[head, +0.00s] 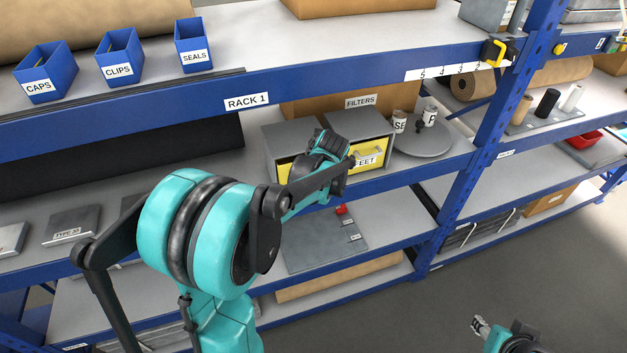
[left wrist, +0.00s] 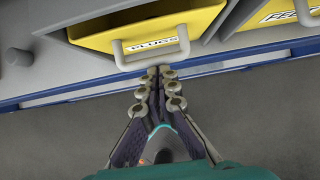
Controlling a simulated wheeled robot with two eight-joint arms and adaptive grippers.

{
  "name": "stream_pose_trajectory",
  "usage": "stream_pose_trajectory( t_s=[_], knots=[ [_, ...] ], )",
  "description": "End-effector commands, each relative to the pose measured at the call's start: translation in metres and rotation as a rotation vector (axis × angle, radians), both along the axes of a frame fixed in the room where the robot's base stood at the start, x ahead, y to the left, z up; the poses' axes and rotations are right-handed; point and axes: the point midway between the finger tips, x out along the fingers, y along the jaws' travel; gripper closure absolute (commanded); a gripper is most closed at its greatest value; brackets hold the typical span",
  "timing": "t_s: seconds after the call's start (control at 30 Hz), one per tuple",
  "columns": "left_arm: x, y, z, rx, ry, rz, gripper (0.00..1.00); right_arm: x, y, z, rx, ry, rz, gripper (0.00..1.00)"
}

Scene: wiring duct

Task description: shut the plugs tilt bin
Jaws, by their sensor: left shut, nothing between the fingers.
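The yellow plugs bin (left wrist: 205,22) shows in the left wrist view, with a PLUGS label and a pale bar handle (left wrist: 152,52) on its front. In the head view, my left arm hides most of the plugs bin (head: 285,173). How far it is tilted is hard to tell. My left gripper (left wrist: 160,72) is shut and empty, with its fingertips just below the handle in the picture; I cannot tell whether they touch it. My right gripper (head: 480,325) is low at the bottom right of the head view, away from the rack, its fingers too small to read.
The yellow FEET bin (head: 372,158) is just right of the plugs bin in the same grey housing (head: 350,128). A round grey turntable (head: 425,142) with small containers stands to its right. A blue rack upright (head: 490,130) is farther right. Open floor lies in front.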

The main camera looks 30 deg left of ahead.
Motion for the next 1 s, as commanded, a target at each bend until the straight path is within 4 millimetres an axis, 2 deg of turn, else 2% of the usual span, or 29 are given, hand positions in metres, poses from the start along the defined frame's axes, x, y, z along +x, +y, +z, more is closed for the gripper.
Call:
stream_pose_trajectory(
  t_s=[0.43,1.0],
  knots=[
    [0.0076,0.0087,0.0070,0.002,-0.001,0.000,1.00,0.0000,0.0000,0.0012,0.000,0.000,0.000,0.60],
    [0.0085,0.0095,0.0080,0.003,-0.003,0.000,1.00,0.0000,0.0000,0.0014,0.000,0.000,0.000,0.60]
  ],
)
